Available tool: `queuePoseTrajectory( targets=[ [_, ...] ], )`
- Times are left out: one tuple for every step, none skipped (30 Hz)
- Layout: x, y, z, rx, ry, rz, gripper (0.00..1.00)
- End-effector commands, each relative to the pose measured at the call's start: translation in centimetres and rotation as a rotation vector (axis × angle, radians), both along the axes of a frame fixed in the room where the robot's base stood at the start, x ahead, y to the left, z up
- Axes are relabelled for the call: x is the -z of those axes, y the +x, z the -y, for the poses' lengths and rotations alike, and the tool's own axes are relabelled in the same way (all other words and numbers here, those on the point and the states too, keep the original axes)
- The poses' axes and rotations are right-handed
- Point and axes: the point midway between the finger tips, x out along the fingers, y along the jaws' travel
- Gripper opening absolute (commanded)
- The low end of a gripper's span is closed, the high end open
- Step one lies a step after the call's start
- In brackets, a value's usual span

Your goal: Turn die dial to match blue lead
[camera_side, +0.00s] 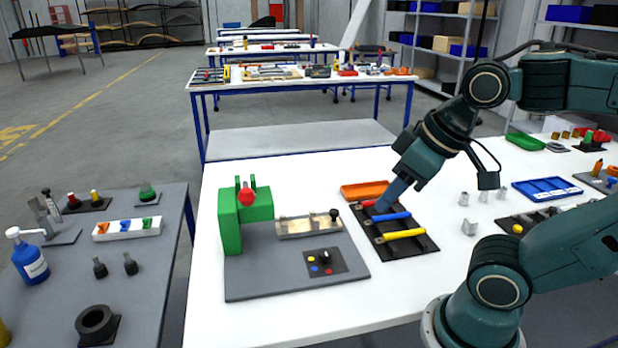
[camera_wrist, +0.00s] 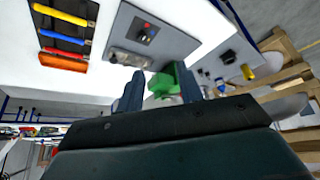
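The die dial is a small black knob (camera_side: 324,257) on a dark square plate (camera_side: 340,266) with yellow, red and blue dots; which dot it points at is too small to tell. The dial plate also shows in the wrist view (camera_wrist: 147,34). The blue lead (camera_side: 391,218) lies in a black rack (camera_side: 412,247) between a red lead (camera_side: 386,206) and a yellow lead (camera_side: 404,234). My gripper (camera_side: 386,206) appears in front of the rack's far end in the side view. In the wrist view its two fingers (camera_wrist: 161,92) are apart with nothing held between them.
A green press (camera_side: 230,222) with a red knob and a metal die block (camera_side: 306,224) share the dial's grey board (camera_side: 290,280). An orange tray (camera_side: 362,190) lies behind the rack. A blue tray (camera_side: 547,188) and metal pieces stand to the right.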

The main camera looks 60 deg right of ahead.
Motion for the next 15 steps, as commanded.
queuePoseTrajectory(
  targets=[
    [0.0,0.0,0.0,0.0,0.0,0.0,0.36],
    [0.0,0.0,0.0,0.0,0.0,0.0,0.36],
    [0.0,0.0,0.0,0.0,0.0,0.0,0.36],
    [0.0,0.0,0.0,0.0,0.0,0.0,0.4],
    [0.0,0.0,0.0,0.0,0.0,0.0,0.46],
    [0.0,0.0,0.0,0.0,0.0,-0.001,0.52],
    [0.0,0.1,0.0,0.0,0.0,-0.002,0.52],
    [0.0,0.1,0.0,0.0,-0.001,-0.003,0.52],
    [0.0,0.2,0.1,0.0,-0.001,-0.007,0.52],
    [0.0,0.3,0.1,0.001,-0.002,-0.01,0.52],
    [0.0,0.4,0.1,0.001,-0.003,-0.014,0.52],
    [0.0,0.7,0.1,0.001,-0.004,-0.022,0.52],
    [0.0,0.9,0.2,0.001,-0.005,-0.028,0.52],
    [0.0,1.1,0.2,0.002,-0.006,-0.036,0.52],
    [0.1,1.4,0.3,0.002,-0.007,-0.048,0.52]
  ],
)
